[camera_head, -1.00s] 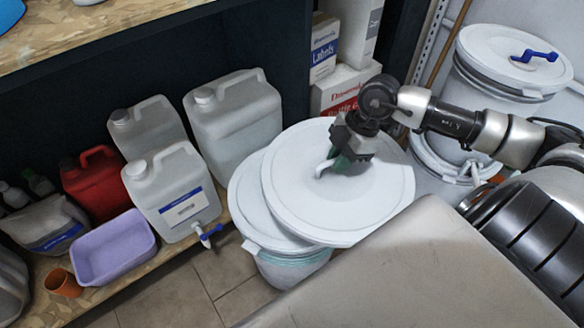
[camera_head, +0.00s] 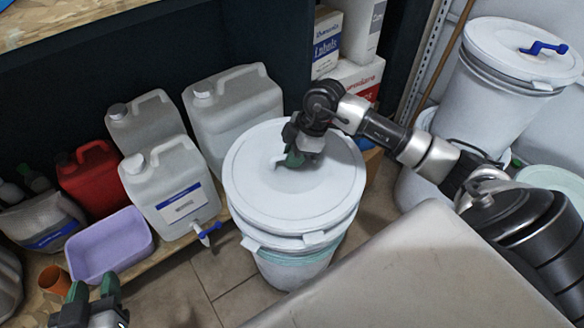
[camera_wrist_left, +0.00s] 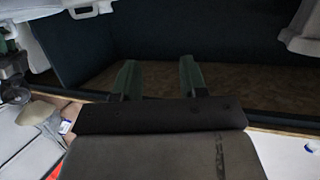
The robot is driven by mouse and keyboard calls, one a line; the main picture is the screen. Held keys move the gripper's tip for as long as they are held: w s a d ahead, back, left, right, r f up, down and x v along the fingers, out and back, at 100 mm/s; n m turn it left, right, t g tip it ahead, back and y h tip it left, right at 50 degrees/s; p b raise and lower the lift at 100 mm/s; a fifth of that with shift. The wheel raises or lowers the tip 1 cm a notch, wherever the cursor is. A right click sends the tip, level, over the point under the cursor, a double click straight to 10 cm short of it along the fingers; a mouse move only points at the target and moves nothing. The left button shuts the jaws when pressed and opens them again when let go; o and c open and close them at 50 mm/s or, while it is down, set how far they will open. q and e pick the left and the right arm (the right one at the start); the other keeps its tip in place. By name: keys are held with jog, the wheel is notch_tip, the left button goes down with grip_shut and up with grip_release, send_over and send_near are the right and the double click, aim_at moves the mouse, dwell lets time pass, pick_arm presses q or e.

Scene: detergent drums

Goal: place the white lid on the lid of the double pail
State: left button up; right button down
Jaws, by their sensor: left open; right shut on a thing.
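The white lid (camera_head: 325,180) is a large round disc with a small white handle near its centre. My right gripper (camera_head: 288,160) is shut on that handle from above. The held lid lies flat over the middle pail (camera_head: 292,268), nearly lined up with it. The rim of the pail's own lid (camera_head: 285,241) shows just below; I cannot tell whether the two lids touch. My left gripper (camera_head: 94,287) is open and empty at the lower left, in front of the purple basin. Its two green fingers also show apart in the left wrist view (camera_wrist_left: 159,80).
Stacked white pails (camera_head: 505,75) with a blue handle on top stand at the right. A pale green round thing (camera_head: 555,180) shows at the right edge. White canisters (camera_head: 235,110), a red canister (camera_head: 90,178) and a purple basin (camera_head: 110,245) crowd the left. Tiled floor (camera_head: 190,295) is bare.

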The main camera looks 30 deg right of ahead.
jog(key=shift+w+a+f, duration=0.1)
jog(key=shift+w+f, duration=0.1)
jog(key=shift+f, duration=0.15)
notch_tip(320, 180, down, 3)
jog(key=shift+f+b, duration=0.15)
jog(key=shift+b, duration=0.7)
jog(key=shift+f, duration=0.15)
jog(key=c, duration=1.1)
grip_release()
jog(key=shift+c, duration=0.2)
pick_arm(q)
jog(key=r+t, duration=0.1)
jog(key=d+r+t+h, duration=0.1)
jog(key=r+t, duration=0.1)
jog(key=w+r+t, duration=0.1)
jog(key=r, duration=0.1)
jog(key=shift+d+r+t+h, duration=0.15)
jog(key=shift+r+t+h, duration=0.15)
jog(key=shift+t, duration=0.1)
